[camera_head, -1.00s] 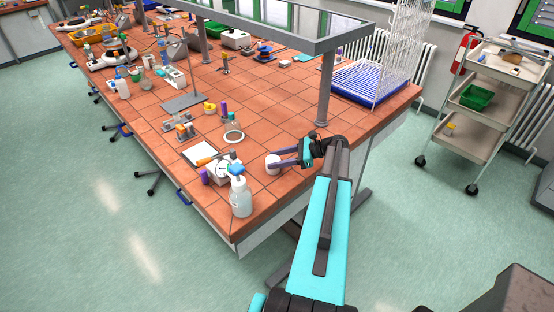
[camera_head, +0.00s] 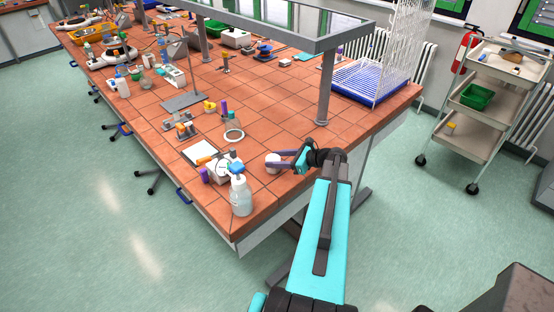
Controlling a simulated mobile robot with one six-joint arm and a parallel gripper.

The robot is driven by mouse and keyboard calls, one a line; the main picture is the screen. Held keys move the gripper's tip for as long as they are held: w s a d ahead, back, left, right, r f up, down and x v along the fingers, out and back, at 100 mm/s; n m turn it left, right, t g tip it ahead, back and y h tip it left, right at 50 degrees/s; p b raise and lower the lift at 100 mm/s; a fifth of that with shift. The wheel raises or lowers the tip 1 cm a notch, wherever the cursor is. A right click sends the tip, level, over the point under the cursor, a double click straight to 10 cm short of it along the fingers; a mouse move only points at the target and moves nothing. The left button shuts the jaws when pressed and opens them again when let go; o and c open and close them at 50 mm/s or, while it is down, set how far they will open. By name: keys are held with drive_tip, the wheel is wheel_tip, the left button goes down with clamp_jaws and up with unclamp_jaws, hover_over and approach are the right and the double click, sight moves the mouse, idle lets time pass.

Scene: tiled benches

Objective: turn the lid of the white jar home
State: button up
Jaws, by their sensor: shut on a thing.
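The white jar (camera_head: 272,168) stands upright on the tiled bench near its front right edge. It is small in the view, and its lid cannot be told apart from its body. My gripper (camera_head: 277,160) reaches it from the right, with its dark fingers shut at the top of the jar. The fingers hide part of the jar's right side. Whether the lid sits level cannot be seen.
A wash bottle (camera_head: 241,195) with a blue top stands to the left of the jar, near the bench edge. A grey shelf post (camera_head: 325,90) rises behind my arm. Bare tiles (camera_head: 275,115) lie behind the jar.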

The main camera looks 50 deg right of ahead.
drive_tip(key=shift+s+f+m+h, duration=0.1)
drive_tip(key=shift+f+m+h, duration=0.1)
drive_tip(key=shift+m+h, duration=0.2)
drive_tip(key=shift+a, duration=0.2)
drive_tip(key=shift+m+h, duration=0.3)
drive_tip(key=shift+h, duration=0.1)
drive_tip(key=shift+a+m+t+h+b, duration=0.15)
drive_tip(key=shift+m+h+b, duration=0.15)
drive_tip(key=shift+m+h, duration=0.3)
drive_tip(key=shift+a+m+t+h+b, duration=0.15)
drive_tip(key=shift+m+h+b, duration=0.1)
drive_tip(key=shift+m+h, duration=0.35)
drive_tip(key=shift+d+m+h, duration=0.1)
drive_tip(key=shift+m+h, duration=0.6)
drive_tip(key=shift+h, duration=0.4)
drive_tip(key=shift+d, duration=0.1)
drive_tip(key=o, duration=1.8)
drive_tip(key=shift+r, duration=0.15)
